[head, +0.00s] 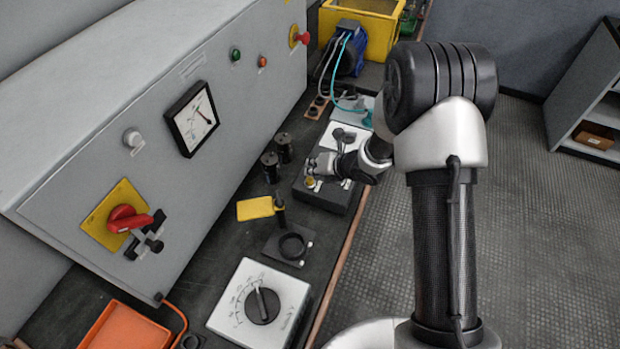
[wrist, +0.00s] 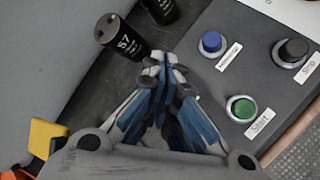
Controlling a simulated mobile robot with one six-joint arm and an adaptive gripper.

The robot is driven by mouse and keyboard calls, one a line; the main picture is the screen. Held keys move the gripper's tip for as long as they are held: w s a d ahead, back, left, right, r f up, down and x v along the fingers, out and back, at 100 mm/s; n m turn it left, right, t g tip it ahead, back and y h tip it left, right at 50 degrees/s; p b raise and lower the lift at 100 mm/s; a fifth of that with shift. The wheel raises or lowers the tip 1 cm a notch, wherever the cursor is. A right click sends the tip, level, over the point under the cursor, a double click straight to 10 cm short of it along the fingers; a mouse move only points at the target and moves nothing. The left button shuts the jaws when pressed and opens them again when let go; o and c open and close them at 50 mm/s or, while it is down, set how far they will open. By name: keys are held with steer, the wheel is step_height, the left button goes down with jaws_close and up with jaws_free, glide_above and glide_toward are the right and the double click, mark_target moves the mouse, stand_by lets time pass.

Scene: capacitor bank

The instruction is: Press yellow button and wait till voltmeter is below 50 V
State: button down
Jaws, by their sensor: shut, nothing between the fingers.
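The yellow button (head: 310,183) shows at the left end of a dark control box (head: 325,199) on the bench in the head view. My gripper (head: 313,163) is just above and behind it; I cannot tell whether it touches. In the wrist view my gripper (wrist: 163,66) has its blue-padded fingers shut and empty. The yellow button cannot be made out there and may be hidden under the fingers. The voltmeter (head: 192,118) is a white dial in a black frame on the grey cabinet's sloped face. Its needle shows, but the value is too small to read.
A blue button (wrist: 211,42), a black button (wrist: 294,50) and a green button (wrist: 243,108) stand right of my fingers. A black cylinder marked S7 (wrist: 123,42) stands left. A yellow tag (head: 256,208) and a white dial box (head: 259,306) are nearer on the bench.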

steer(key=shift+f, duration=0.15)
stand_by(0.4)
steer(key=shift+f+b, duration=0.3)
steer(key=shift+b, duration=0.4)
steer(key=shift+f+b, duration=0.6)
steer(key=shift+f, duration=0.35)
stand_by(0.6)
steer(key=shift+r, duration=0.1)
steer(key=shift+r+p, duration=0.85)
steer(key=shift+r, duration=0.45)
steer(key=shift+r+p, duration=1.65)
steer(key=shift+r, duration=0.9)
steer(key=shift+f, duration=0.1)
